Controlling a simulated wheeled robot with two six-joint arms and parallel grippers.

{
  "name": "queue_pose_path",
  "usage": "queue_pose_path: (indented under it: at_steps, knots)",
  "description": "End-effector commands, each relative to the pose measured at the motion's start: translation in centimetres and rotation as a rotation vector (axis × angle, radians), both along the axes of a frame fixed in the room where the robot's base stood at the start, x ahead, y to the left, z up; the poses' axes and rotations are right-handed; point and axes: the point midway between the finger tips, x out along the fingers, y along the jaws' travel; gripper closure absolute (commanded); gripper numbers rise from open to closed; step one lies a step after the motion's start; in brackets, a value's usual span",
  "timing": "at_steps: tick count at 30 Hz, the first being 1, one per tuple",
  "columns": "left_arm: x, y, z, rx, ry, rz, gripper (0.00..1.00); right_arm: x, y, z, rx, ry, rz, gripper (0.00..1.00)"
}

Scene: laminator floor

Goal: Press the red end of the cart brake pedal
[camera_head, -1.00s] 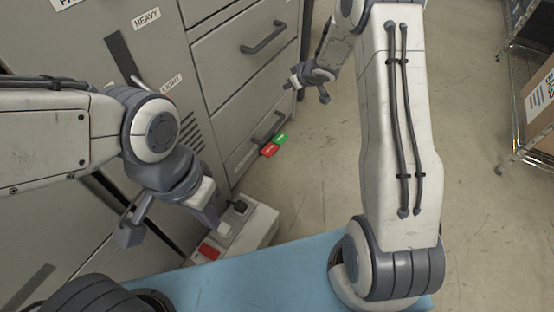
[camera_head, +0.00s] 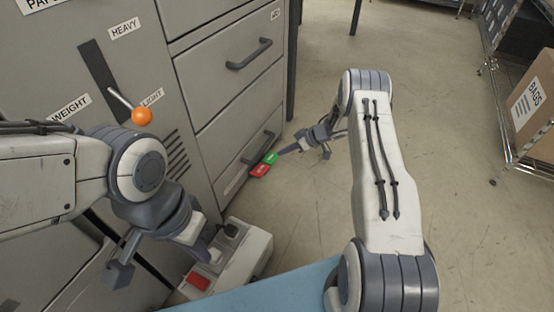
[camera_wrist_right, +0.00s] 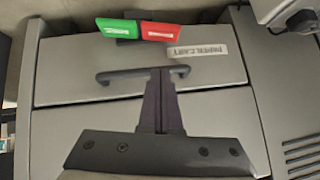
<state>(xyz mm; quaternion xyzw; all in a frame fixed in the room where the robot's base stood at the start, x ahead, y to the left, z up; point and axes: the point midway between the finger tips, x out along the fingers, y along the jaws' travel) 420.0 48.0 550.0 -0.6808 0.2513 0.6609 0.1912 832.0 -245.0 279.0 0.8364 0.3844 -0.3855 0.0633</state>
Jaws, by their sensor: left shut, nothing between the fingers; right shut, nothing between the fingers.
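The brake pedal sits low at the front of the grey drawer cart. Its red end (camera_head: 260,170) is nearer me and its green end (camera_head: 270,158) farther. In the right wrist view the red end (camera_wrist_right: 168,32) is right of the green end (camera_wrist_right: 119,26), both beyond my fingertips. My right gripper (camera_head: 283,152) is shut and empty, its tip just right of the green end in the head view; whether it touches cannot be told. In the wrist view my right gripper (camera_wrist_right: 160,73) points toward the pedal over the drawer handle. My left gripper (camera_head: 207,256) is shut and empty, away from the pedal.
A pale box with a red button (camera_head: 198,281) stands on the floor below my left gripper. A lever with an orange knob (camera_head: 142,116) is on the grey cabinet. A shelf with a cardboard box (camera_head: 532,110) is at right. Floor right of the pedal is clear.

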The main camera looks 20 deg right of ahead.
Motion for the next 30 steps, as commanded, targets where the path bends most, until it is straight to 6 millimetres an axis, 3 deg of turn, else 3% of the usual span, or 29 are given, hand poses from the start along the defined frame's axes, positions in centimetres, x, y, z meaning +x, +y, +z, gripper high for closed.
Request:
queue_pose_path:
  at_steps: [13, 16, 22, 30]
  knots:
    - [0.0, 0.0, -6.4, 0.0, 0.0, 0.0, 1.0, 3.7, 5.6, -7.2, 0.0, 0.0, 0.003, 1.0]
    - [0.0, 0.0, -7.4, 0.0, 0.0, 0.0, 1.0, 3.4, 5.6, -8.6, 0.0, 0.003, 0.0, 1.0]
    - [0.0, 0.0, -8.5, 0.0, 0.0, 0.0, 1.0, 3.2, 5.8, -10.0, 0.0, 0.0, 0.0, 1.0]
    - [0.0, 0.0, -8.5, 0.0, 0.0, 0.0, 1.0, 3.1, 5.8, -10.2, 0.0, 0.001, -0.001, 1.0]
